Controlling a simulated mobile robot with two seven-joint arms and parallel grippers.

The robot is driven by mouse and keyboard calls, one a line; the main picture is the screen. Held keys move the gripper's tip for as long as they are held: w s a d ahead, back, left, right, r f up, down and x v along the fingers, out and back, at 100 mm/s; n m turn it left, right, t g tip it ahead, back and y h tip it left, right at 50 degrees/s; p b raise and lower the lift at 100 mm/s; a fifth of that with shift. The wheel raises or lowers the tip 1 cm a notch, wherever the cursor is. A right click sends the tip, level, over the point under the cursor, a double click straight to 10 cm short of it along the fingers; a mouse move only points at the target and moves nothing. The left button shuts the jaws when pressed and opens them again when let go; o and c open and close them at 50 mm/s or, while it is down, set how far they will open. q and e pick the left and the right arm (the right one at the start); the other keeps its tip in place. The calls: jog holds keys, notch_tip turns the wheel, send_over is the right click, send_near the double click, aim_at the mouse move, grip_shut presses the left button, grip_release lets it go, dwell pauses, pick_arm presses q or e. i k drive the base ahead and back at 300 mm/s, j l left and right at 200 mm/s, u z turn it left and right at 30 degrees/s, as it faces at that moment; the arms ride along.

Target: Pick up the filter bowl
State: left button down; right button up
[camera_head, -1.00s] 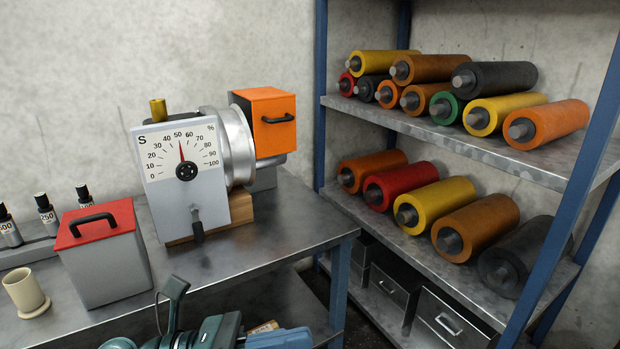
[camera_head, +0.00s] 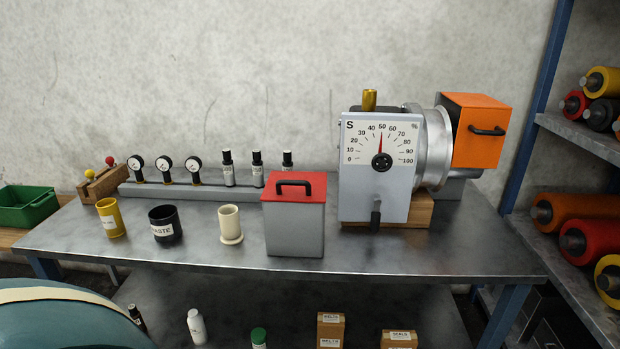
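A cream cup-shaped piece (camera_head: 230,224) with a wide flange at its foot stands upright on the metal bench. I cannot tell for sure whether it is the filter bowl. To its left stand a black cup labelled WASTE (camera_head: 165,224) and a yellow cup (camera_head: 111,218) with a white label. A grey box with a red lid and black handle (camera_head: 294,216) is just right of the cream piece. Neither of my grippers shows in the head view.
A dial machine (camera_head: 378,170) with an orange box end (camera_head: 480,130) fills the bench's right side. Gauges and small bottles line a rail (camera_head: 210,193) behind the cups. A green bin (camera_head: 26,207) is far left. A large rounded teal body (camera_head: 60,325) fills the lower left corner.

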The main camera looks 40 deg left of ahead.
aim_at(229, 216)
jog(key=u, duration=1.65)
